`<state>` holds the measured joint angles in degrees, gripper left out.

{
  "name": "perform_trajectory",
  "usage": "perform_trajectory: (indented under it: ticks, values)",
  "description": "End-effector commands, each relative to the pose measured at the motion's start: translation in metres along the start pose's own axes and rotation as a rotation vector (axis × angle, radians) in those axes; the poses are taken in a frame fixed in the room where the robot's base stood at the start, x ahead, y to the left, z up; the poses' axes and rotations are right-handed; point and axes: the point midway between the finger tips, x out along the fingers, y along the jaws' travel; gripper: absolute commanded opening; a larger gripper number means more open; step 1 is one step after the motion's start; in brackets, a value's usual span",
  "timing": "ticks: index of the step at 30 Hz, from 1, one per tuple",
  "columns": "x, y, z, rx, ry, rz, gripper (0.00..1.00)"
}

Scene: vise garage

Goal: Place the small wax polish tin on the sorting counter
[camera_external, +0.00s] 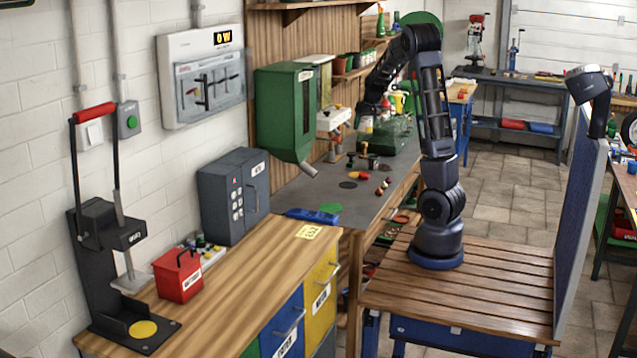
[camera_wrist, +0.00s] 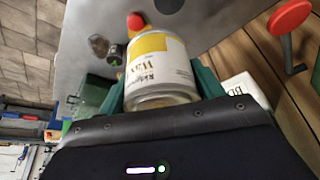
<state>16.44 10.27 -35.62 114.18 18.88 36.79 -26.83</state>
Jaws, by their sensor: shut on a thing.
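The small wax polish tin (camera_wrist: 160,68) is pale with a yellow band and a label on which "Wax" can be read. My gripper (camera_wrist: 161,88) is shut on it, with one green finger on each side. In the external view my gripper (camera_external: 368,112) points down at the far part of the grey-topped counter (camera_external: 335,203), near the wall. The tin (camera_external: 366,125) shows small and pale beneath it there. I cannot tell from these views whether its base touches the counter.
Several small coloured items (camera_external: 384,186) lie on the counter's middle. A green dispenser (camera_external: 285,110) hangs over its wall side, and a dark green case (camera_external: 393,136) stands farther back. A blue tray (camera_external: 312,215) lies at the near end. Bare grey surface shows between them.

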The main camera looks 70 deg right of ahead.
Motion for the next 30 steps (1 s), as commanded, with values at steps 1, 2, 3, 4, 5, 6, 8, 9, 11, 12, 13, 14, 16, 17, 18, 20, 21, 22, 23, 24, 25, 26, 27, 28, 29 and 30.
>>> perform_trajectory:
  ticks: [1,2,3,4,5,6,8,9,11,12,13,14,16,17,18,20,21,22,23,24,25,26,27,28,29,30]
  values:
    - [0.002,-0.007,0.007,-0.011,-0.001,-0.006,0.34]
    - [0.003,-0.011,0.01,-0.019,0.0,-0.009,0.34]
    - [0.005,-0.016,0.017,-0.028,0.0,-0.013,0.34]
    - [0.007,-0.02,0.021,-0.035,-0.001,-0.016,0.34]
    - [0.008,-0.025,0.026,-0.043,-0.001,-0.019,0.34]
    - [0.01,-0.031,0.033,-0.054,0.0,-0.024,0.34]
    - [0.012,-0.04,0.044,-0.071,-0.001,-0.031,0.34]
    - [0.013,-0.046,0.052,-0.083,0.0,-0.036,0.34]
    - [0.015,-0.055,0.065,-0.101,-0.001,-0.044,0.34]
    - [0.015,-0.06,0.073,-0.112,0.001,-0.049,0.34]
    - [0.016,-0.064,0.08,-0.121,0.0,-0.052,0.34]
    - [0.015,-0.067,0.085,-0.128,0.0,-0.055,0.34]
    - [0.015,-0.074,0.096,-0.145,0.001,-0.061,0.34]
    - [0.015,-0.076,0.101,-0.15,0.001,-0.063,0.34]
    - [0.015,-0.079,0.106,-0.158,0.0,-0.066,0.34]
    - [0.013,-0.083,0.114,-0.166,0.001,-0.071,0.34]
    - [0.013,-0.085,0.119,-0.173,0.0,-0.074,0.34]
    - [0.012,-0.086,0.123,-0.177,0.001,-0.075,0.34]
    - [0.011,-0.087,0.125,-0.181,0.002,-0.076,0.34]
    - [0.011,-0.089,0.128,-0.185,0.002,-0.078,0.34]
    - [0.01,-0.09,0.131,-0.187,0.001,-0.079,0.34]
    - [0.01,-0.09,0.133,-0.189,0.001,-0.079,0.34]
    - [0.009,-0.091,0.135,-0.192,0.001,-0.08,0.34]
    - [0.009,-0.092,0.136,-0.194,0.001,-0.081,0.34]
    - [0.008,-0.093,0.138,-0.196,0.002,-0.082,0.34]
    - [0.008,-0.094,0.139,-0.199,0.002,-0.083,0.34]
